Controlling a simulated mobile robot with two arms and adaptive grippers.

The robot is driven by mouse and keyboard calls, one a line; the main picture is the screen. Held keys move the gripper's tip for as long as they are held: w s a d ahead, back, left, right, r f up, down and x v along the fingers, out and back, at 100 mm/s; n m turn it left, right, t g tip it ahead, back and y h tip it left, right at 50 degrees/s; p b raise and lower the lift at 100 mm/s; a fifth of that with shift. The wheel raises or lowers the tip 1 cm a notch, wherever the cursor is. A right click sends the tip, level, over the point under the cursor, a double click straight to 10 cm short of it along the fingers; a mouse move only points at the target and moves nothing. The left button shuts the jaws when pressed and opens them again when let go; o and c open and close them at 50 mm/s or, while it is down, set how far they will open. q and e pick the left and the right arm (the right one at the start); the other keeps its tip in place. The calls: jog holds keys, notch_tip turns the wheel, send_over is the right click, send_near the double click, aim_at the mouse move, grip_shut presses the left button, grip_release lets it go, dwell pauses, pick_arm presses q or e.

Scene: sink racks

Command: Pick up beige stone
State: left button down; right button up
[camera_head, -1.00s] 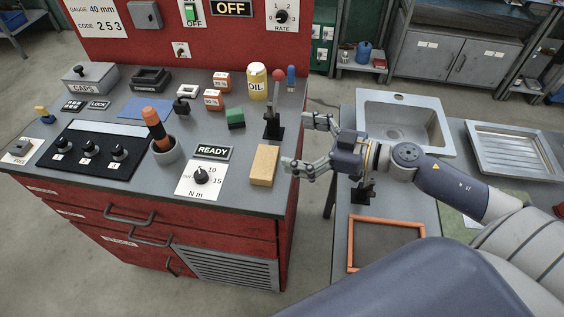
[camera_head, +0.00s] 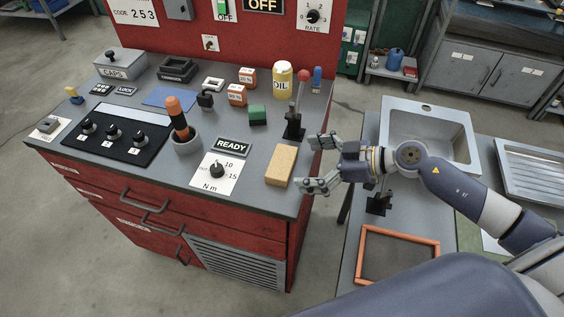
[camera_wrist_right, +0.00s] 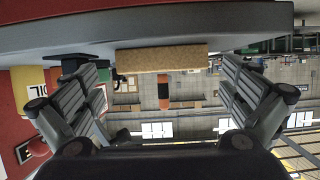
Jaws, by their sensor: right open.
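The beige stone (camera_head: 281,165) is a tan rectangular block lying on the grey worktop of the red cabinet, near its right edge. My right gripper (camera_head: 312,163) is open just to the right of the stone, with its fingers pointing left towards it. In the right wrist view the stone (camera_wrist_right: 162,58) lies ahead, between the two spread fingers (camera_wrist_right: 160,95) and above their middle. The fingers do not appear to touch it. My left gripper is not in view.
A lever with a red knob (camera_head: 302,76) stands behind the stone, close to the gripper. A READY sign (camera_head: 232,146) and a dial plate (camera_head: 216,174) lie left of the stone. A sink (camera_head: 428,128) and an orange frame (camera_head: 399,231) are on the right.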

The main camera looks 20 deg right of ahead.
aim_at(288, 162)
jog(key=x, duration=0.2)
jog(key=r+p+x, duration=0.1)
jog(key=x, duration=0.1)
jog(key=shift+w+a+f, duration=0.1)
jog(key=shift+a, duration=0.2)
jog(key=shift+w+a+f, duration=0.2)
jog(key=shift+f, duration=0.05)
jog(key=shift+s, duration=0.1)
jog(key=c, duration=0.9)
jog(key=shift+c, duration=1)
jog(key=shift+r, duration=0.1)
